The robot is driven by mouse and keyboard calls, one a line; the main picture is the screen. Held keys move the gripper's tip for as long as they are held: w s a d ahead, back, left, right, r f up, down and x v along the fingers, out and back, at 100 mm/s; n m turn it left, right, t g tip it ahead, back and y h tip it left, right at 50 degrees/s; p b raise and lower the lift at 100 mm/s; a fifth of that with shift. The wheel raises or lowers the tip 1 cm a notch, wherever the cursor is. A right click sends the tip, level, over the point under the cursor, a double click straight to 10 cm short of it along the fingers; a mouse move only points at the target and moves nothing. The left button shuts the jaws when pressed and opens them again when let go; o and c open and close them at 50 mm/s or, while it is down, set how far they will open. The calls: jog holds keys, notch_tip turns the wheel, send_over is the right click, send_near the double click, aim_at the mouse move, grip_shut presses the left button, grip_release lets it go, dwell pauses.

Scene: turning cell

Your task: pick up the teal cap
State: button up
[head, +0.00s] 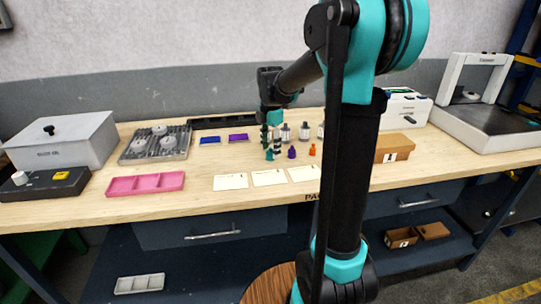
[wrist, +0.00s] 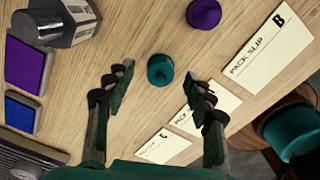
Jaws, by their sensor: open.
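The teal cap (wrist: 160,70) stands on the wooden bench in the wrist view, small and round with a raised rim. In the head view the teal cap (head: 270,156) shows just below my gripper (head: 268,143). In the wrist view my gripper (wrist: 157,79) is open, with one finger left of the cap and one right of it. The fingers appear apart from the cap. The exact height of the fingertips above the bench is hard to tell.
A purple cap (wrist: 204,14) and an orange piece (head: 313,149) stand to the right in the head view. Metal fittings (head: 304,131) stand behind. Pack slips (head: 230,182) lie in front. A pink tray (head: 145,184) and brown box (head: 394,148) flank the area.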

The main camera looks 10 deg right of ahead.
jog(key=shift+f, duration=0.85)
jog(key=c, duration=0.8)
jog(key=shift+r, duration=0.1)
